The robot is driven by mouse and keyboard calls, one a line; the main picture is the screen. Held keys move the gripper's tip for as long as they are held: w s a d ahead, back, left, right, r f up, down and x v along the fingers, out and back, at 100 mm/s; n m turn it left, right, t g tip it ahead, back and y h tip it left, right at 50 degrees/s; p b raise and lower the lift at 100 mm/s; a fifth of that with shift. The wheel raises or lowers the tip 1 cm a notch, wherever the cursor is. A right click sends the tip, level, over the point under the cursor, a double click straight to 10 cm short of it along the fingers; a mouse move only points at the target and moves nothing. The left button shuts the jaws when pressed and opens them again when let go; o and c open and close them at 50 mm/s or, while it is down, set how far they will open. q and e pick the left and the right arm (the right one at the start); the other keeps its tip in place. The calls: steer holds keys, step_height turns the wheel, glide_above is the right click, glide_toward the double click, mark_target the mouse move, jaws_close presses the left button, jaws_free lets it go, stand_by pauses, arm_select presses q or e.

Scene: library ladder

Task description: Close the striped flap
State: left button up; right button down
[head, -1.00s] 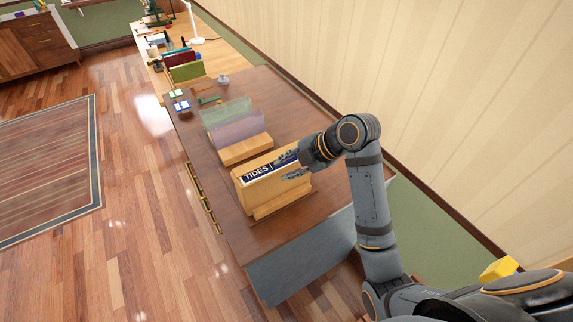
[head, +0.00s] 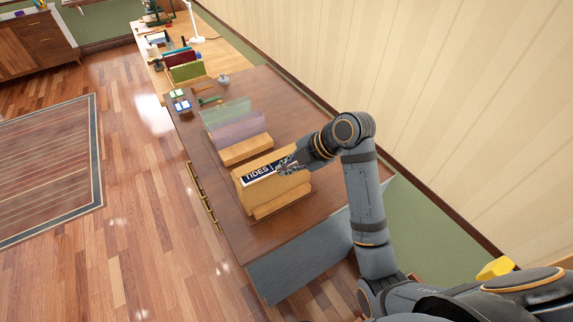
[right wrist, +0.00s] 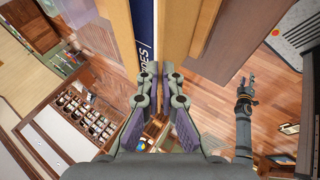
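No flap that I can clearly tell as striped shows. A grey panel (head: 300,262) with faint texture covers the near end of the brown desk (head: 285,228). My right gripper (head: 285,166) is at the top of a wooden holder (head: 262,194) with a dark blue TIDES label (head: 258,176). In the right wrist view, its fingertips (right wrist: 161,78) are together, below the holder's wooden boards (right wrist: 177,25); I see nothing clearly held. My left gripper (right wrist: 246,84) shows small in the right wrist view, away from the desk things; its finger opening is unclear.
A second wooden holder (head: 246,151) with translucent green and purple sheets (head: 236,131) stands behind the first. Farther back are small blue and green items and books (head: 186,72). The cream wall (head: 400,70) bounds the right.

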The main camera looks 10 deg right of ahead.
steer(key=g+p, duration=0.1)
steer(key=p, duration=0.2)
steer(key=w+r+g+h+p, duration=0.1)
steer(key=g+p, duration=0.1)
steer(key=p, duration=0.2)
steer(key=m+g+p, duration=0.1)
steer(key=p, duration=0.2)
steer(key=shift+w+a+r+g+h, duration=0.2)
steer(key=shift+w+a+g+h, duration=0.1)
steer(key=shift+w+h, duration=0.1)
steer(key=shift+w+f+g+p, duration=0.15)
steer(key=shift+g+p, duration=0.15)
steer(key=shift+p, duration=0.5)
steer(key=shift+f+g+p, duration=0.15)
steer(key=shift+g+p, duration=0.15)
steer(key=c, duration=1.6)
jaws_free()
steer(key=shift+w, duration=0.1)
steer(key=shift+o, duration=0.2)
steer(key=shift+f, duration=0.1)
